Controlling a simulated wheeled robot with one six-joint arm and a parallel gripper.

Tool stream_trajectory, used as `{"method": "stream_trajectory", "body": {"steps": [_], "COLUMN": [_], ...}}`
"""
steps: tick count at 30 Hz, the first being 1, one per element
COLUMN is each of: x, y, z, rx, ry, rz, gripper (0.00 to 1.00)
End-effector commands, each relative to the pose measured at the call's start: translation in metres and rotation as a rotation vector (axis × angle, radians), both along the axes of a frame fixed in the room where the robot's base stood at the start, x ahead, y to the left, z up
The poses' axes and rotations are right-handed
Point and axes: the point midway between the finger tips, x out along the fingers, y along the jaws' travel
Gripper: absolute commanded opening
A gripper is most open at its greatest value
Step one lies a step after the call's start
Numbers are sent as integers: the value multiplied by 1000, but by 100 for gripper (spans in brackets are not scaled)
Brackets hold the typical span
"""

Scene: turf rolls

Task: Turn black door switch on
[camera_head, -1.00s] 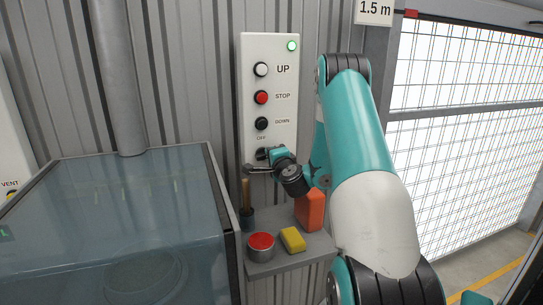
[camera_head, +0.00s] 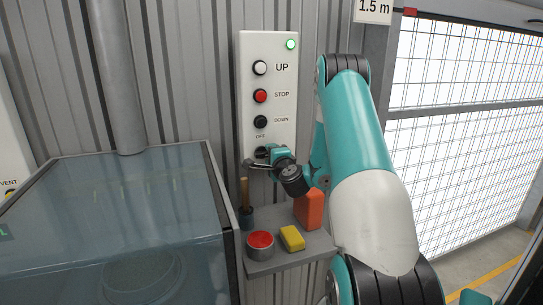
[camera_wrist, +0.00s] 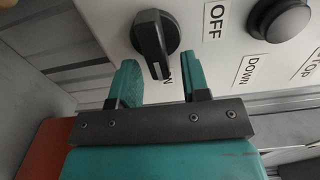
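The black door switch (camera_wrist: 151,42) is a round knob with a raised bar handle and a white line, low on the white control panel (camera_wrist: 207,65). Its bar runs up and down in the wrist view. An "OFF" label (camera_wrist: 215,20) is to its right; another label ending in "N" is partly hidden below it. My gripper (camera_wrist: 157,62) is open, one teal finger on either side of the handle's lower end, with visible gaps. In the head view my gripper (camera_head: 257,161) is at the panel's bottom and covers most of the switch.
White UP (camera_head: 260,68), red STOP (camera_head: 260,96) and black DOWN (camera_head: 260,122) buttons sit above the switch, with a lit green lamp (camera_head: 291,44). Below, a shelf (camera_head: 290,262) holds a red-topped tin (camera_head: 260,244), yellow block (camera_head: 292,238), orange block (camera_head: 309,209) and brush pot. A glass-topped case stands left.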

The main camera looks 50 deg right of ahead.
Motion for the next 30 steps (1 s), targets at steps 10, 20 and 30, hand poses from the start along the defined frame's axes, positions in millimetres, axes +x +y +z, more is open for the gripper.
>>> {"method": "stream_trajectory", "body": {"steps": [10, 20, 30], "x": [-2, -39, -81], "y": [2, 23, 53], "z": [-1, -8, -2], "rx": [-2, -1, -14], "ry": [-1, -2, -6], "rz": [2, -1, 13], "gripper": [43, 43, 43]}}
